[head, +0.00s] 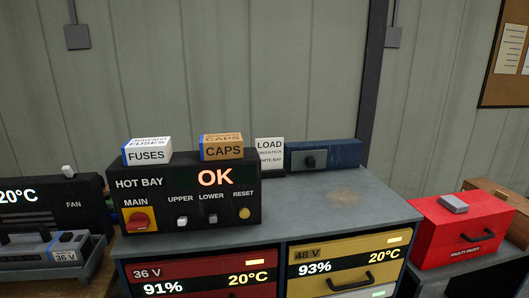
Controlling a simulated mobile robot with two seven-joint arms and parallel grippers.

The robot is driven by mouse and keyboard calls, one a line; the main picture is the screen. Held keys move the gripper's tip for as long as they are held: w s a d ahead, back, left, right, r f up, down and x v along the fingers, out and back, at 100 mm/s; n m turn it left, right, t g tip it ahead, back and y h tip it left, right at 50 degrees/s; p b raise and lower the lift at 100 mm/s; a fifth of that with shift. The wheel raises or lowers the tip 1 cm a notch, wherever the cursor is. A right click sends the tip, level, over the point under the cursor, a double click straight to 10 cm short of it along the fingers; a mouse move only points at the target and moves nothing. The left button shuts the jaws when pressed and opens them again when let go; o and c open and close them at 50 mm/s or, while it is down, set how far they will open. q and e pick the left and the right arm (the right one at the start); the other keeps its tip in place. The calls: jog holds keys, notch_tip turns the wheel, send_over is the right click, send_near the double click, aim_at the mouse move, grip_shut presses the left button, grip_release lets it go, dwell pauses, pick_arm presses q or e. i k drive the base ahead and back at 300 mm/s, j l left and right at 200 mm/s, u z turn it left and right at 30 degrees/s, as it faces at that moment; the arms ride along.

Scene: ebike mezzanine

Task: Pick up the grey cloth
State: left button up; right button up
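A small grey folded-looking item (453,203) lies on top of the red box (458,232) at the right in the head view. It may be the grey cloth, but it is too small to tell for sure. No other cloth shows. Neither of my grippers is in view.
A grey-topped cabinet (335,203) with red and yellow battery drawers stands in the middle. The black HOT BAY panel (185,200), with a FUSES box (147,156) and a CAPS box (222,152) on top, takes its left side. A blue unit (335,154) stands at its back. Its right top is clear.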

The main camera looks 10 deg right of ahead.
aim_at(451, 202)
jog(key=z, duration=1.5)
